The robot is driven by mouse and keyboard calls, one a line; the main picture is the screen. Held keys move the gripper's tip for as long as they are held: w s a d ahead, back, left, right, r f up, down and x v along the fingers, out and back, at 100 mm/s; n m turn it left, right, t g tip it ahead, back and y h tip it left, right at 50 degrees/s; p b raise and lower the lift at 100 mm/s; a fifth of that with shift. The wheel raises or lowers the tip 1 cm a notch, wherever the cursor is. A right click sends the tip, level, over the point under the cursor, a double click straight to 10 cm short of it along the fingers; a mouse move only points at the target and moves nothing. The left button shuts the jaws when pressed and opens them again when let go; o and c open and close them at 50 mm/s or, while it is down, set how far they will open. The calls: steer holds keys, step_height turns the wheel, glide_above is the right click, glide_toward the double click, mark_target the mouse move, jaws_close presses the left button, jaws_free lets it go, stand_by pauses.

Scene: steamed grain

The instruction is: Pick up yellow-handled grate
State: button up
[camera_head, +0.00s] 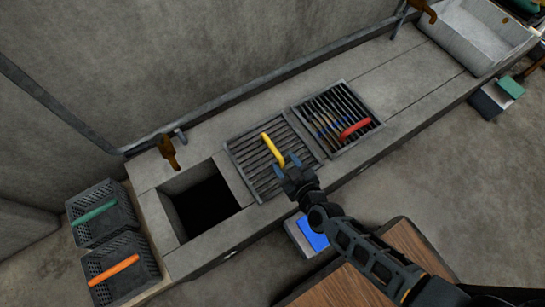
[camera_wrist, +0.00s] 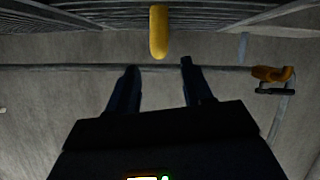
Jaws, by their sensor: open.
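The yellow-handled grate (camera_head: 252,165) is a slatted grey grate lying in the counter, left of the red-handled one. Its yellow handle (camera_head: 273,148) runs slantwise across the slats in the head view. My gripper (camera_head: 290,163) is over the right part of this grate, near the lower end of the handle. In the wrist view the yellow handle (camera_wrist: 158,32) shows at the top centre, beyond the fingertips. My gripper (camera_wrist: 158,68) has its two dark fingers apart, with nothing between them. Contact with the handle is not visible.
A red-handled grate (camera_head: 341,115) lies just to the right. An open dark pit (camera_head: 203,207) is to the left. Crates with a green handle (camera_head: 94,213) and an orange handle (camera_head: 113,270) stand at far left. A white sink (camera_head: 480,40) is at upper right.

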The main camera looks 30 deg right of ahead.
mark_target(276, 152)
steer(key=b+x, duration=0.3)
steer(key=x, duration=0.5)
steer(key=shift+s+a+f+b, duration=0.1)
steer(key=shift+b, duration=0.3)
steer(key=shift+w, duration=0.25)
steer(key=shift+c, duration=0.2)
jaws_close()
